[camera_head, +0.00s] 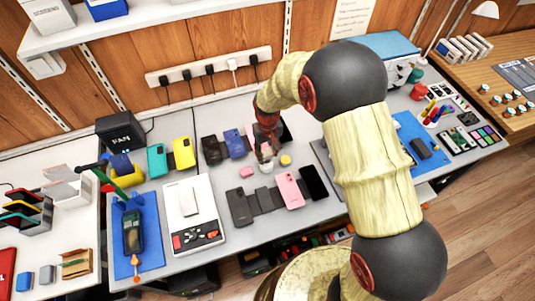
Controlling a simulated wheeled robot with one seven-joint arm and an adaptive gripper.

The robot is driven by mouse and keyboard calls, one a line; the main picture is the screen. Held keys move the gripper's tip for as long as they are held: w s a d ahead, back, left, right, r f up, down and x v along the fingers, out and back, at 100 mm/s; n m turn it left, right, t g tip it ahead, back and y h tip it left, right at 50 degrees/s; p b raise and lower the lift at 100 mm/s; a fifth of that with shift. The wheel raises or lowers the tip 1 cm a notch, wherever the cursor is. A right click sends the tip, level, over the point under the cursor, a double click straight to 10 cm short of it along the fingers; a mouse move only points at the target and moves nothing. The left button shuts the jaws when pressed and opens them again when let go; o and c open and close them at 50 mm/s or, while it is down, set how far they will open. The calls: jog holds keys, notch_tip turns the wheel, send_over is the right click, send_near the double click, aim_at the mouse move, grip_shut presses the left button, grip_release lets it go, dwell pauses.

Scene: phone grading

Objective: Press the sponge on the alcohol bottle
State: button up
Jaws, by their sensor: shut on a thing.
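My gripper (267,150) is small and dark red in the head view, pointing down over the middle of the grey table. It is shut on a small pale thing that I take for the sponge, mostly hidden by the fingers. A small whitish thing (266,167), which looks like the alcohol bottle, stands right under the gripper. I cannot tell whether the sponge touches it. A small pink block (246,172) lies just left, and a small round yellow thing (285,160) lies just right.
Several phones lie close in front, including a pink phone (290,190) and a black phone (314,182). A white tray (207,231) and a blue mat (151,258) are to the left. A power strip (208,67) is on the back wall. My arm hides part of the table's right side.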

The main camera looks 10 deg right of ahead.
aim_at(268, 155)
jog(key=shift+r+p, duration=1.35)
jog(key=shift+r, duration=0.95)
